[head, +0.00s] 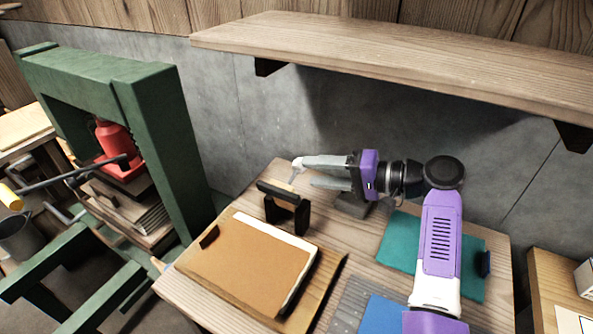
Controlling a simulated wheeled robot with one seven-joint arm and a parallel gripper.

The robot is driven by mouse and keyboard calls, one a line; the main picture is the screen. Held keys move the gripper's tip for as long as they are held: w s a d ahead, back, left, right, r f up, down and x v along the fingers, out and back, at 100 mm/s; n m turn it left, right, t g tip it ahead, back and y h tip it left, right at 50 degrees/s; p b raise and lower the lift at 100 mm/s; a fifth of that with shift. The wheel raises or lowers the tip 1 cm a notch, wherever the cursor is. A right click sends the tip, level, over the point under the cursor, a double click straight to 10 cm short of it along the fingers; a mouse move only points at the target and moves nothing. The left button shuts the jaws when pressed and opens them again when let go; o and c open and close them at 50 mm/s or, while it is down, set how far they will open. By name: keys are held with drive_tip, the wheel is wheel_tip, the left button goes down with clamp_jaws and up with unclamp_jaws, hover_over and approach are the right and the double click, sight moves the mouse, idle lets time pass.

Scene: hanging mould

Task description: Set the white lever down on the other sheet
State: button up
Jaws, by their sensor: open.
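My gripper (308,173) is open above the back of the wooden table, with its two grey fingers pointing left. A small white piece (297,164), perhaps the white lever, shows at the tip of the upper finger. I cannot tell whether it touches that finger or stands behind it. No lever shows on the sheets. A teal sheet (398,243) lies on the right of the table, partly hidden by my arm. A blue sheet (378,316) lies at the front, cut off by the frame.
A brown board (245,265) over a white layer lies at the table's left. A dark block with a wooden-topped handle (284,208) stands behind it. A wooden shelf (400,60) hangs above. A green press frame (165,130) stands to the left.

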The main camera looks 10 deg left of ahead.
sight(299, 171)
drive_tip(key=shift+x, duration=2.75)
clamp_jaws()
